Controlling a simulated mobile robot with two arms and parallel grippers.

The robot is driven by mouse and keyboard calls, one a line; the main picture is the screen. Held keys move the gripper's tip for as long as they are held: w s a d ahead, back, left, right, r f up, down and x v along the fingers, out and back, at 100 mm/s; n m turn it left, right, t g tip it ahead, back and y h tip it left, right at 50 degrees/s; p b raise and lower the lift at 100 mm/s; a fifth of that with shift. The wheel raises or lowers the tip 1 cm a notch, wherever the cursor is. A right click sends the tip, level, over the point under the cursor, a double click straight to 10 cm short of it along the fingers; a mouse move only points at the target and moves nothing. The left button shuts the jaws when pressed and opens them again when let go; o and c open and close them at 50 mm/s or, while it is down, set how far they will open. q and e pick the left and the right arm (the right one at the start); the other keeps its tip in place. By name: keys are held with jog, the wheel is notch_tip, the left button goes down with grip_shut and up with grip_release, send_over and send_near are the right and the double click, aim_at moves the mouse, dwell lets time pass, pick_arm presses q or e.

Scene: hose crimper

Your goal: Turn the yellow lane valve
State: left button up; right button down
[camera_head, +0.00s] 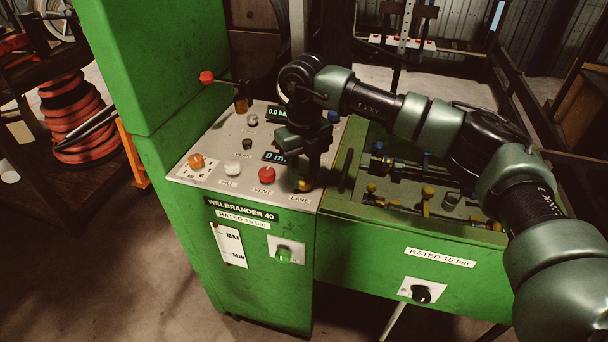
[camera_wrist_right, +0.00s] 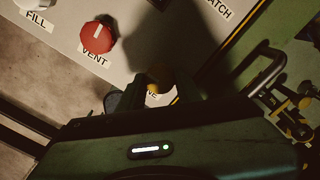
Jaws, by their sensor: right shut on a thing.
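The yellow lane valve (camera_head: 304,185) is a small knob on the sloped grey panel, just above the LANE label. My right gripper (camera_head: 302,179) reaches down over it from above and is shut on it. In the right wrist view the yellow knob (camera_wrist_right: 156,78) shows between the fingers of my right gripper (camera_wrist_right: 154,92), and the LANE label is partly hidden. The gripper covers most of the valve, so its turn angle cannot be read. My left gripper is not in view.
The red VENT knob (camera_head: 266,175) sits just left of the gripper, and the white FILL knob (camera_head: 232,168) further left. An orange button (camera_head: 196,161) is at the panel's left. A green trough with yellow and blue fittings (camera_head: 428,192) lies right, under my arm.

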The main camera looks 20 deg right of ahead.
aim_at(304, 178)
jog(key=shift+r, duration=0.1)
jog(key=c, duration=1)
grip_release()
notch_tip(304, 178, up, 8)
jog(key=shift+f+b, duration=0.1)
jog(key=shift+b, duration=0.55)
jog(key=shift+f, duration=0.1)
